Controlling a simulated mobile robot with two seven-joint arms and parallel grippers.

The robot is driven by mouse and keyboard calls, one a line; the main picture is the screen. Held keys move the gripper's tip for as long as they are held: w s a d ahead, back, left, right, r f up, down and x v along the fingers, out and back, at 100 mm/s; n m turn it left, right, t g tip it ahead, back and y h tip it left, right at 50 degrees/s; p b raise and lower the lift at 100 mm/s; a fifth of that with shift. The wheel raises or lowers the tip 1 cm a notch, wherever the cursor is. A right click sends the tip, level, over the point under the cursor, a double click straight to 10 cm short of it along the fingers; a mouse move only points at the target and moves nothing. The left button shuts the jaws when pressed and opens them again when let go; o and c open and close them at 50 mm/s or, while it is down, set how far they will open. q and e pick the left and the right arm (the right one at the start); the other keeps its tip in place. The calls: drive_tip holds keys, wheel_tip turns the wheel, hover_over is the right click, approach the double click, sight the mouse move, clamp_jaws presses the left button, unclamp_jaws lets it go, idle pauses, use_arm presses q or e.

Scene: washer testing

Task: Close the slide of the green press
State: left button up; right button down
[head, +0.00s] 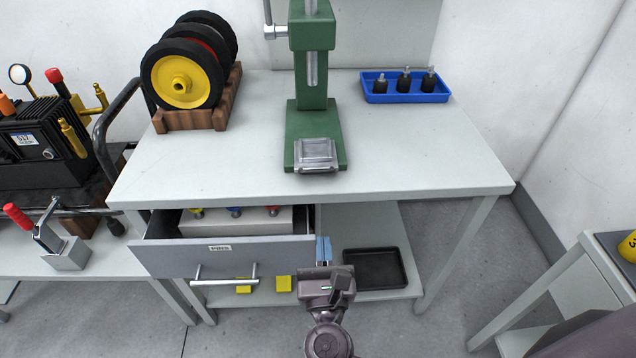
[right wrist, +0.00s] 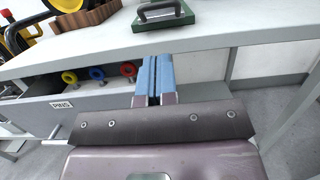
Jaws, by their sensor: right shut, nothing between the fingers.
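The green press (head: 312,105) stands on the grey table. A silver slide plate (head: 316,153) sits at the front of its base, toward the table's front edge. In the right wrist view the slide (right wrist: 160,13) shows at the top, on the green base (right wrist: 165,22). My right gripper (head: 323,248) is below and in front of the table's front edge, beside the right end of the open drawer. Its blue fingers (right wrist: 153,75) are together with nothing between them, apart from the press. My left gripper is not in view.
A drawer (head: 225,257) labelled PINS is pulled open under the table (head: 420,160). Wheels in a wooden rack (head: 205,115) stand left of the press, a blue tray (head: 405,95) with dark fittings right. A black tray (head: 375,268) lies on the lower shelf.

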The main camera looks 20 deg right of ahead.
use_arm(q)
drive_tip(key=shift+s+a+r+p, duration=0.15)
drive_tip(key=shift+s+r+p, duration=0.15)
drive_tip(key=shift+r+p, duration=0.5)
use_arm(e)
drive_tip(key=x, duration=1.4)
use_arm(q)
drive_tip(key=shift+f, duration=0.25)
